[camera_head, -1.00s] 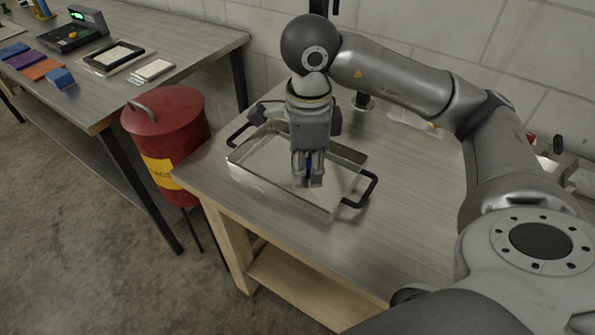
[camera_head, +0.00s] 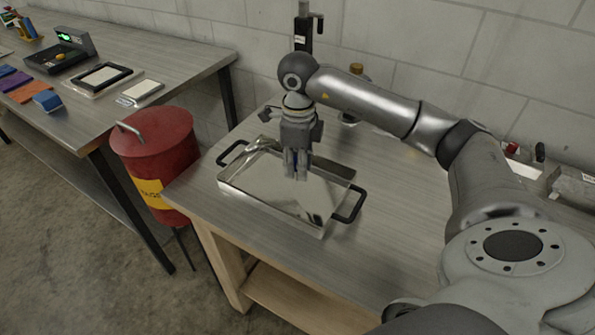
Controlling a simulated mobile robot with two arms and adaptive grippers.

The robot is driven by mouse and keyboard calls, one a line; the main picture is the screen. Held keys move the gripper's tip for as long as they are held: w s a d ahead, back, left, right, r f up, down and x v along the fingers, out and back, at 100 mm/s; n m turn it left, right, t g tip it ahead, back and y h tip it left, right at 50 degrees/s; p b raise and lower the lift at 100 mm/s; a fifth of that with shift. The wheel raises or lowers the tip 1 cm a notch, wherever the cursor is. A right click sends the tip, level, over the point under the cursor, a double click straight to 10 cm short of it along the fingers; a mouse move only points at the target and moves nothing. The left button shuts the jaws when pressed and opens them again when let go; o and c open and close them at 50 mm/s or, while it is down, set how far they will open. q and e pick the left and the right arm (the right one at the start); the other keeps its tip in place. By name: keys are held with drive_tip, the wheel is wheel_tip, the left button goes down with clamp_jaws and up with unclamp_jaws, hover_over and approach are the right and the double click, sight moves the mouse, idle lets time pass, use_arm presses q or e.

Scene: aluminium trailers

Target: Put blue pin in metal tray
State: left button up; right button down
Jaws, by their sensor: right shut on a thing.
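The metal tray (camera_head: 235,183) is a shiny rectangular pan with black handles on two ends, lying on the near workbench. I cannot tell whether the pin touches the tray. My left gripper is not in view.
A red bin (camera_head: 155,150) with a lid stands left of the workbench (camera_head: 390,225). A second table (camera_head: 140,60) at left holds several small items. A black upright post (camera_head: 304,35) stands behind the arm.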

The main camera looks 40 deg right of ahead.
drive_tip(key=shift+w+d+f, duration=0.3)
drive_tip(key=shift+w+f, duration=0.15)
drive_tip(key=shift+f, duration=0.15)
drive_tip(key=f, duration=0.1)
drive_tip(key=f+p, duration=0.1)
drive_tip(key=f, duration=0.1)
drive_tip(key=shift+w+d, duration=0.2)
drive_tip(key=shift+w, duration=0.05)
drive_tip(key=shift+f, duration=0.55)
drive_tip(key=c, duration=1.3)
unclamp_jaws()
drive_tip(key=shift+f, duration=0.1)
drive_tip(key=shift+o, duration=0.2)
